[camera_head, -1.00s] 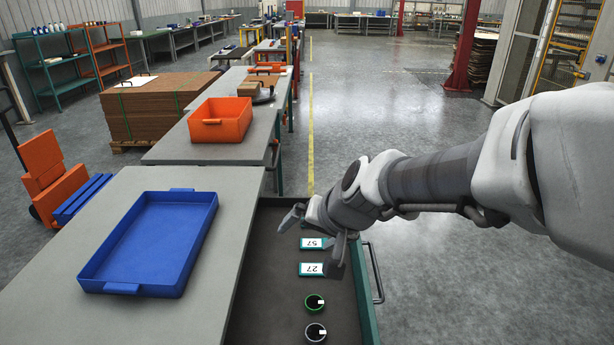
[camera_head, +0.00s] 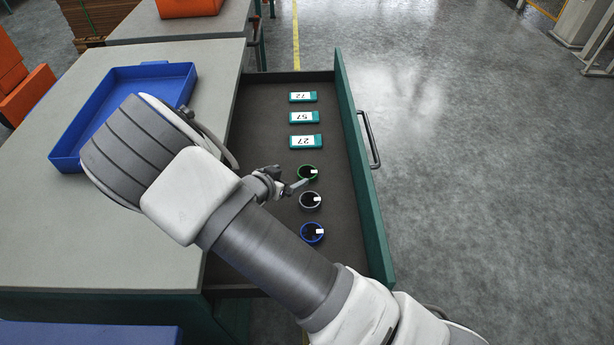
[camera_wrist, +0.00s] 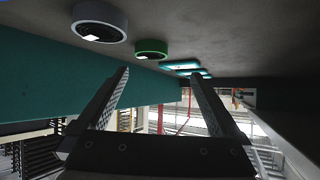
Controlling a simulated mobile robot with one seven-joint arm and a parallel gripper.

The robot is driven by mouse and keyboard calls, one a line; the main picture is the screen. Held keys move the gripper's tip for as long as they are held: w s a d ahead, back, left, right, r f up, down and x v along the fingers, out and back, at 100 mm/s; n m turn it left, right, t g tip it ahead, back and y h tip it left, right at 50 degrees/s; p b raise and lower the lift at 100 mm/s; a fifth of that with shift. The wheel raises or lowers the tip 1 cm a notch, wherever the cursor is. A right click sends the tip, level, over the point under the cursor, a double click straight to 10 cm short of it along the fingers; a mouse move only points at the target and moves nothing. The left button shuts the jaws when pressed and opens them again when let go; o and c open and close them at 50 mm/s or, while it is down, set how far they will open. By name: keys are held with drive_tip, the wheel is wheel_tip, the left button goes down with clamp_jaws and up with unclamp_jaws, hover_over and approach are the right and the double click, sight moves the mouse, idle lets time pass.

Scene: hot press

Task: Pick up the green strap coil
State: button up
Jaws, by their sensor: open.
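The green strap coil (camera_head: 307,172) lies in the open drawer, in a row with a grey coil (camera_head: 310,200) and a blue coil (camera_head: 312,232). It is a small dark ring with a green rim and a white tag. My gripper (camera_head: 298,187) is low over the drawer, just left of and beside the green coil. In the wrist view the gripper (camera_wrist: 160,75) has its two fingers apart with nothing between them. There the green coil (camera_wrist: 151,48) shows beyond the fingertips, and the grey coil (camera_wrist: 100,22) is nearer at the left.
Several teal labelled boxes (camera_head: 305,142) lie in the drawer beyond the coils. The drawer's green front wall (camera_head: 362,190) and its handle (camera_head: 371,140) are at the right. A blue tray (camera_head: 65,150) sits on the grey bench top (camera_head: 45,235) at the left.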

sight(308, 171)
drive_tip(key=shift+s+d+f+t+h, duration=0.1)
drive_tip(key=shift+d+f+t+h, duration=0.1)
drive_tip(key=shift+f, duration=0.2)
drive_tip(key=shift+s+d+f+t+h, duration=0.1)
drive_tip(key=shift+f+h, duration=0.1)
drive_tip(key=shift+f, duration=0.2)
drive_tip(key=shift+w+d+f+b, duration=0.15)
drive_tip(key=shift+f+b, duration=0.1)
drive_tip(key=shift+b, duration=0.05)
drive_tip(key=b+x, duration=0.1)
drive_tip(key=x, duration=0.3)
drive_tip(key=b+x, duration=0.1)
drive_tip(key=x, duration=0.2)
drive_tip(key=shift+d+r+b, duration=0.25)
drive_tip(key=shift+r+b, duration=0.05)
drive_tip(key=shift+c, duration=0.2)
drive_tip(key=c, duration=1.3)
drive_tip(key=shift+r, duration=0.2)
